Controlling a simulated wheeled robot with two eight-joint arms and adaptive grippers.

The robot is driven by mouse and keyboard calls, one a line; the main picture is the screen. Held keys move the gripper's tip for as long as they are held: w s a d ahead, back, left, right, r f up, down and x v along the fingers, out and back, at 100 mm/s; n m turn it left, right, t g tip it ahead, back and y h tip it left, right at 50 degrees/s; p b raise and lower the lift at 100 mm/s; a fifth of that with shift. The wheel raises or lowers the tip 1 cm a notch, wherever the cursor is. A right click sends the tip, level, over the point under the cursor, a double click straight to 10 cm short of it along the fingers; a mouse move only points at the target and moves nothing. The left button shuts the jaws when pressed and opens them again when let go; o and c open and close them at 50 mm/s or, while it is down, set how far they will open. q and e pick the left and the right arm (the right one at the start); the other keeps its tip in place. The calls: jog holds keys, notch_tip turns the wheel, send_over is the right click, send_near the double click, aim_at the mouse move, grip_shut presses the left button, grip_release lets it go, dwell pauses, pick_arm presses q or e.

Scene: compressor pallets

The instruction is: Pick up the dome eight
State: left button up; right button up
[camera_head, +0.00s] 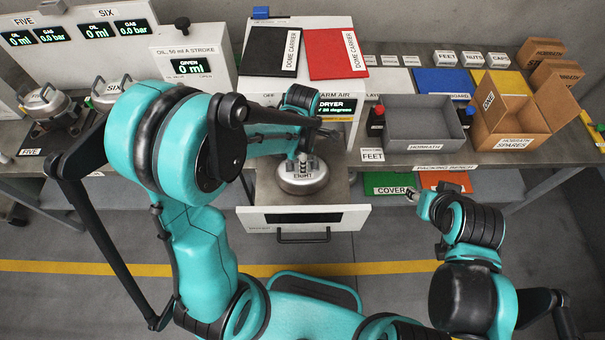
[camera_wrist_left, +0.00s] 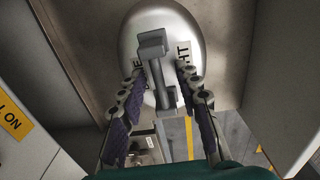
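The dome eight (camera_head: 303,178) is a silver rounded dome with a label reading EIGHT and a grey handle on top. It sits in the pulled-out dryer drawer (camera_head: 260,191). In the left wrist view the dome (camera_wrist_left: 186,22) fills the top middle, its handle (camera_wrist_left: 155,62) pointing toward me. My left gripper (camera_wrist_left: 160,92) is open over the dome, one finger on each side of the handle, with gaps visible. In the head view my left gripper (camera_head: 303,160) hides part of the dome's top. My right gripper (camera_head: 428,222) is open and empty, right of the drawer.
The dryer (camera_head: 338,106) stands behind the drawer, with black and red dome carrier mats (camera_head: 335,52) on top. A grey crate (camera_head: 425,122) and a cardboard spares box (camera_head: 515,115) are on the right bench. Silver domes (camera_head: 45,103) stand at left. Floor before the drawer is clear.

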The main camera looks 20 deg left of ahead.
pick_arm(q)
jog(key=shift+f, duration=0.1)
jog(key=shift+c, duration=0.2)
grip_shut()
